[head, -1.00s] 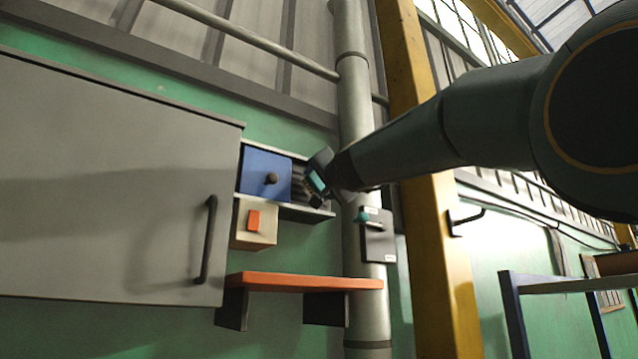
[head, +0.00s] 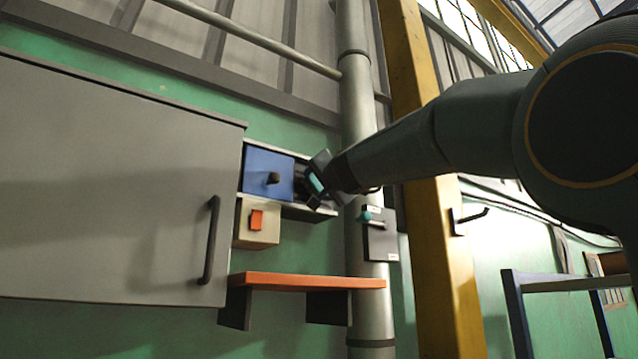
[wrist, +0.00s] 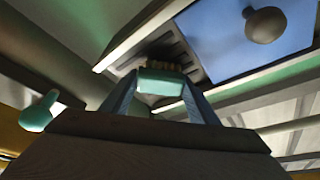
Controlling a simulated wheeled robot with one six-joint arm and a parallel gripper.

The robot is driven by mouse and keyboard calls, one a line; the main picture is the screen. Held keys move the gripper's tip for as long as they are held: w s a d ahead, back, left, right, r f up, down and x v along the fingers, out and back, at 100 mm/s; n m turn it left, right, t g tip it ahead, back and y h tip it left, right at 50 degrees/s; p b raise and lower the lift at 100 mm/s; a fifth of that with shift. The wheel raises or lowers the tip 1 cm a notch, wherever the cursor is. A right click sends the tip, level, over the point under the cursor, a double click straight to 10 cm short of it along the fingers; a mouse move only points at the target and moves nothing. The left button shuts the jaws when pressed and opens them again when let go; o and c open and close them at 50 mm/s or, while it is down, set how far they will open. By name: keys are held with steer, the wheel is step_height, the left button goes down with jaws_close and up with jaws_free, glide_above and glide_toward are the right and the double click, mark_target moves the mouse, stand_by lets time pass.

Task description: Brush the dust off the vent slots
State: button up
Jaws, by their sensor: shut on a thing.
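My gripper (wrist: 160,95) is shut on a teal brush (wrist: 162,82) with tan bristles (wrist: 165,66). The bristle end points at the dark vent slots (wrist: 178,50), close beside a blue panel (wrist: 225,42) with a round dark knob. I cannot tell whether the bristles touch the slots. In the head view my gripper (head: 322,181) is at the right end of the recess, right of the blue panel (head: 267,172). The brush (head: 316,183) shows as a small teal patch there. My gripper hides much of the slots in the head view.
A beige box with an orange switch (head: 257,220) sits below the panel. An orange shelf (head: 308,281) is lower down. A grey cabinet door (head: 110,180) is left. A grey pipe (head: 355,110), a teal-knobbed lever box (head: 380,240) and a yellow column (head: 440,260) are right.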

steer(key=shift+w+a, duration=0.15)
steer(key=shift+w, duration=0.05)
steer(key=shift+w, duration=0.1)
steer(key=shift+w+d+f+b, duration=0.1)
steer(key=shift+w+d+b, duration=0.25)
steer(key=shift+d, duration=0.3)
steer(key=shift+s+a+p, duration=0.4)
steer(key=shift+a+p, duration=0.05)
steer(key=shift+a, duration=0.2)
steer(key=shift+w+d+r, duration=0.3)
steer(key=shift+w+d, duration=0.15)
steer(key=shift+d, duration=0.15)
steer(key=shift+w+d+r, duration=0.3)
steer(key=shift+w+d, duration=0.1)
steer(key=shift+d, duration=0.25)
steer(key=shift+w+d+r, duration=0.3)
steer(key=shift+w+d, duration=0.15)
steer(key=shift+d, duration=0.15)
